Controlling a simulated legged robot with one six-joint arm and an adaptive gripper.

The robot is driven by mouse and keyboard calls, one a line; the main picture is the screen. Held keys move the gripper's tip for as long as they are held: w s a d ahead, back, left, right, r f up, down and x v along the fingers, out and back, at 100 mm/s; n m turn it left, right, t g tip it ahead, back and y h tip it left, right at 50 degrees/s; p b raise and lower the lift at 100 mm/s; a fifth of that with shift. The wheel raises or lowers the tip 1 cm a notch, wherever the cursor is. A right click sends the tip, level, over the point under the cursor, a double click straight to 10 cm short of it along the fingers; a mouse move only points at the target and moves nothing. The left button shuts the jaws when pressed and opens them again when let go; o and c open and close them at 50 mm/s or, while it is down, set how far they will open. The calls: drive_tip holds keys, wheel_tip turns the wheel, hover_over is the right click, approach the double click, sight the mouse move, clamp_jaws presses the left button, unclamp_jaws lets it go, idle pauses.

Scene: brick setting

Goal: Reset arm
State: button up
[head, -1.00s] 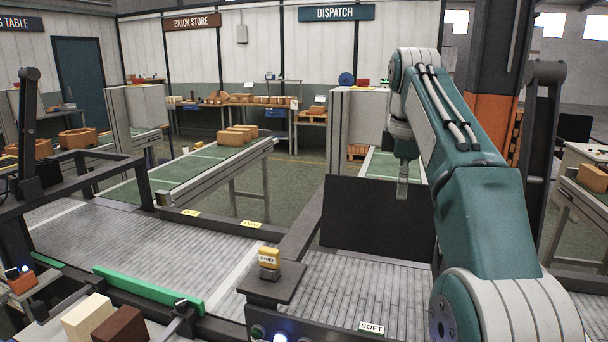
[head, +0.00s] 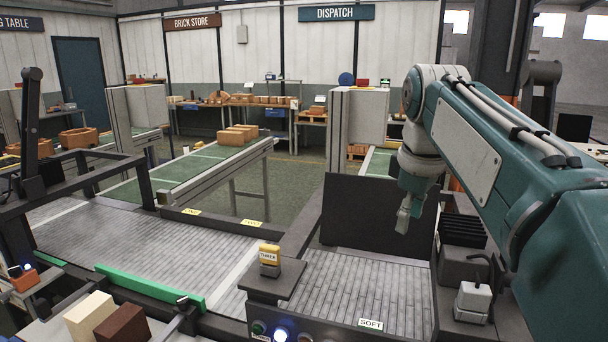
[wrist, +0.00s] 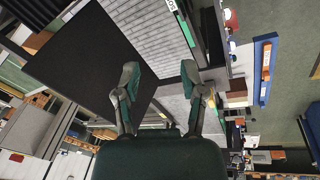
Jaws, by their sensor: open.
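My gripper (head: 405,214) hangs in the air in front of the dark upright panel (head: 345,215), above the slatted bed marked SOFT (head: 345,290). In the wrist view my gripper (wrist: 158,85) has its two fingers spread apart with nothing between them. My teal and white arm reaches in from the right side of the head view. The wrist view also shows the dark panel (wrist: 85,65) at the left, beyond the fingers.
A cream brick (head: 90,316) and a brown brick (head: 122,324) lie at the lower left. A grey device (head: 472,300) stands right of the bed.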

drive_tip(key=s+a+f+m+t, duration=0.1)
drive_tip(key=s+f+m+t, duration=0.2)
drive_tip(key=s+f+m, duration=0.6)
drive_tip(key=s+f, duration=1)
drive_tip(key=shift+s+a+f, duration=0.15)
drive_tip(key=shift+f, duration=0.25)
